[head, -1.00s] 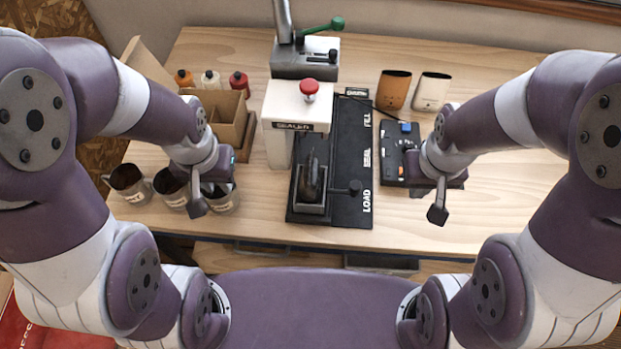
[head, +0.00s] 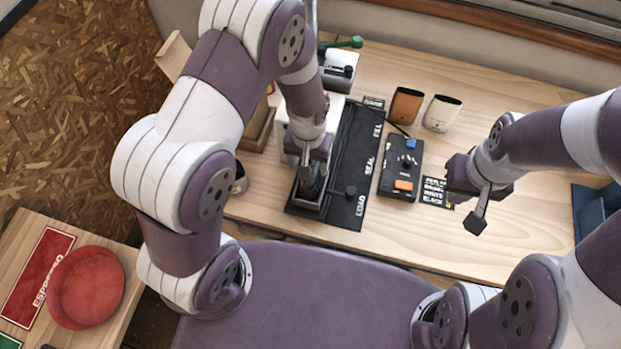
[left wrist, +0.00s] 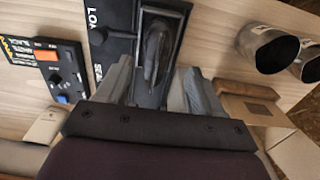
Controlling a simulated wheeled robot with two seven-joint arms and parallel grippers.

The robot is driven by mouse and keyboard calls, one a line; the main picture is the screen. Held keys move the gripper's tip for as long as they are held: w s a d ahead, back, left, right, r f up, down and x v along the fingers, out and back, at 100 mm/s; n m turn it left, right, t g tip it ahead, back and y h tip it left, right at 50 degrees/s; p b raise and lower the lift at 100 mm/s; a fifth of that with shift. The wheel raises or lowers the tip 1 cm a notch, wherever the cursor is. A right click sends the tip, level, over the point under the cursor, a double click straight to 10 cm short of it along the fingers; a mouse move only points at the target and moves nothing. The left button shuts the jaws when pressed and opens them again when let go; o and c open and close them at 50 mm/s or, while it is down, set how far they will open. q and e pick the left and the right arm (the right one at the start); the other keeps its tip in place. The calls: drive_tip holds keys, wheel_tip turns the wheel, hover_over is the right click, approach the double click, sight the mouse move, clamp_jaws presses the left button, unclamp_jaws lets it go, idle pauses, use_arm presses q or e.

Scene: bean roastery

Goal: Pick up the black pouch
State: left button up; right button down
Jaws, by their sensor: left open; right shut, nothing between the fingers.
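The black pouch (left wrist: 158,52) stands in a dark holder (left wrist: 142,88) at the LOAD end of the black sealing strip. In the head view, the pouch (head: 314,186) is partly hidden by my left arm and gripper. My left gripper (head: 308,168) is over the holder, pointing down. In the left wrist view its open fingers (left wrist: 156,84) lie to either side of the pouch's line, with the pouch ahead between them; I cannot tell whether they touch it. My right gripper (head: 478,212) is shut and empty over the right part of the table.
The black strip (head: 362,150) is marked LOAD, SEAL, FILL. A control box (head: 401,168) is right of it. Brown (head: 404,104) and white (head: 441,113) pouches stand behind. Metal cups (left wrist: 268,48) are near my left gripper. A red dish (head: 87,287) sits on the left side table.

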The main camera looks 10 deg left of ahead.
sight(312, 170)
use_arm(q)
drive_tip(key=f, duration=0.2)
drive_tip(key=d+f+p, duration=0.1)
drive_tip(key=f, duration=0.1)
drive_tip(key=shift+w, duration=0.15)
drive_tip(key=shift+a+f, duration=0.2)
drive_tip(key=shift+a, duration=0.25)
drive_tip(key=shift+d+r, duration=0.1)
drive_tip(key=shift+d, duration=0.2)
clamp_jaws()
drive_tip(key=shift+a, duration=0.1)
